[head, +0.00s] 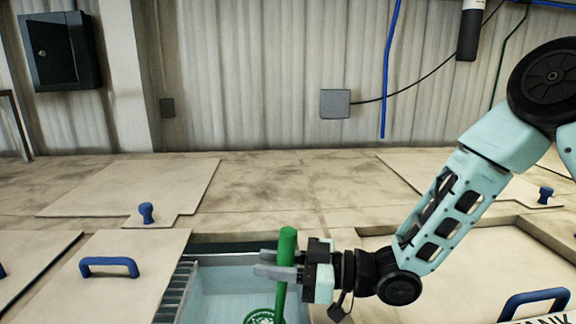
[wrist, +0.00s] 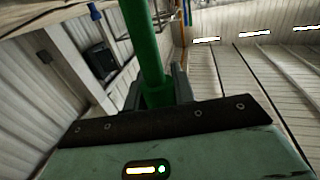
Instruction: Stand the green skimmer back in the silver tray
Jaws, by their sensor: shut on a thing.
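The green skimmer (head: 287,245) is in my gripper (head: 268,264) in the head view. Its handle stands nearly upright, leaning slightly, between the two grey fingers. Its round mesh head (head: 262,317) hangs below, over the open tank, and is partly cut off by the picture's bottom edge. In the wrist view the green handle (wrist: 145,45) runs up between the fingers (wrist: 158,90), which are shut on it. I cannot make out the silver tray in either view.
An open tank (head: 225,285) with a pale blue inside lies below my gripper. A ribbed strip (head: 176,292) lines its left side. Beige lids with a blue handle (head: 109,267) and blue knobs (head: 146,212) surround it. A corrugated wall (head: 260,70) stands behind.

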